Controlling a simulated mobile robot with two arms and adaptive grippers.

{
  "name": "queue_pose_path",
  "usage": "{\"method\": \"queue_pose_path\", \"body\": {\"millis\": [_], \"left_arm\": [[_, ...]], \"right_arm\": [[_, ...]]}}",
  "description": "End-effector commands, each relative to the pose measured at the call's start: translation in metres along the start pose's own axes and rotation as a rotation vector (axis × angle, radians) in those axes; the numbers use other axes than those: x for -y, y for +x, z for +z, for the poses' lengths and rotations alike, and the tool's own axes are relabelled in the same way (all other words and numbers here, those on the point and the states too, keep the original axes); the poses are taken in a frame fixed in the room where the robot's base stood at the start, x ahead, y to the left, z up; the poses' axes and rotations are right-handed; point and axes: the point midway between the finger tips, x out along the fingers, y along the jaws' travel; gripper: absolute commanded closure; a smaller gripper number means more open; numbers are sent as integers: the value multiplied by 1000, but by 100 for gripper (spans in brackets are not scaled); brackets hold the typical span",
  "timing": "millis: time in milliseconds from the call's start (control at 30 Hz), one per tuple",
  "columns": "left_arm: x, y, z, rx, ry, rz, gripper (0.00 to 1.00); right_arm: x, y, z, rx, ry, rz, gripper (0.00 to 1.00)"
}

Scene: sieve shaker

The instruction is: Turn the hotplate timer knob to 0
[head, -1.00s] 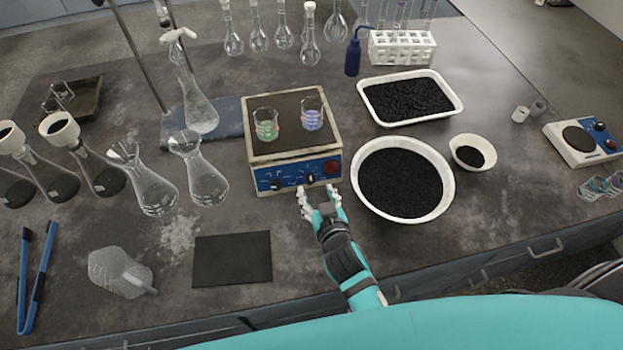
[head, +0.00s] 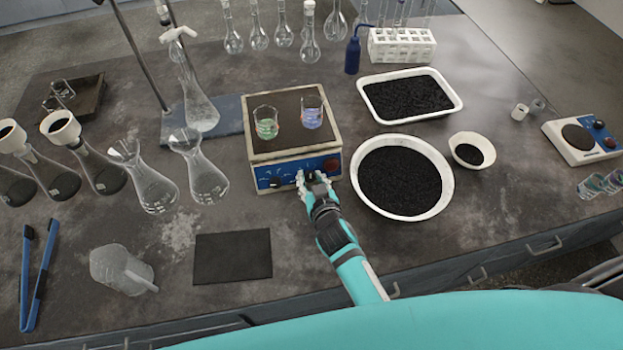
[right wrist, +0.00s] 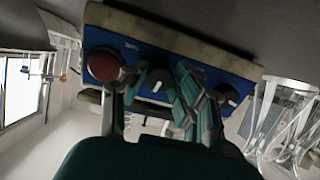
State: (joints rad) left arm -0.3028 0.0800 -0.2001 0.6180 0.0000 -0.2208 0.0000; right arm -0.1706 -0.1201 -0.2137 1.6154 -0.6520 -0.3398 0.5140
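The hotplate (head: 258,159) has a blue front panel with a dark knob (head: 275,183) at the left, a middle knob and a red one (head: 331,165) at the right. My right gripper (head: 313,180) is at the panel in front of the middle knob. In the right wrist view my fingers (right wrist: 158,92) are apart, one on each side of the middle knob (right wrist: 157,82), with a gap showing. The red knob (right wrist: 104,65) and the other dark knob (right wrist: 226,97) lie outside the fingers. Markings are too small to read. My left gripper is not in view.
Two beakers, with green (head: 266,128) and blue liquid (head: 312,118), stand on the hotplate. A white bowl of black grains (head: 447,192) is close to the right of my arm. Flasks (head: 205,183) stand to the left. A dark mat (head: 232,258) lies in front.

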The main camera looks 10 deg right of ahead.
Motion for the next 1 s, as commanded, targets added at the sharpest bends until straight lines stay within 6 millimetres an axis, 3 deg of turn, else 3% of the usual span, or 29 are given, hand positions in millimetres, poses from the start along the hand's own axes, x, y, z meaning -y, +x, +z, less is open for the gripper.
{"method": "queue_pose_path", "body": {"millis": [133,567,1000], "left_arm": [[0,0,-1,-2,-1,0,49],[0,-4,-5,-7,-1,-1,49],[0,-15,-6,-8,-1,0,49]], "right_arm": [[0,0,0,0,0,-1,100],[0,0,-1,4,-89,0,100],[0,0,-2,16,-462,4,100]]}}
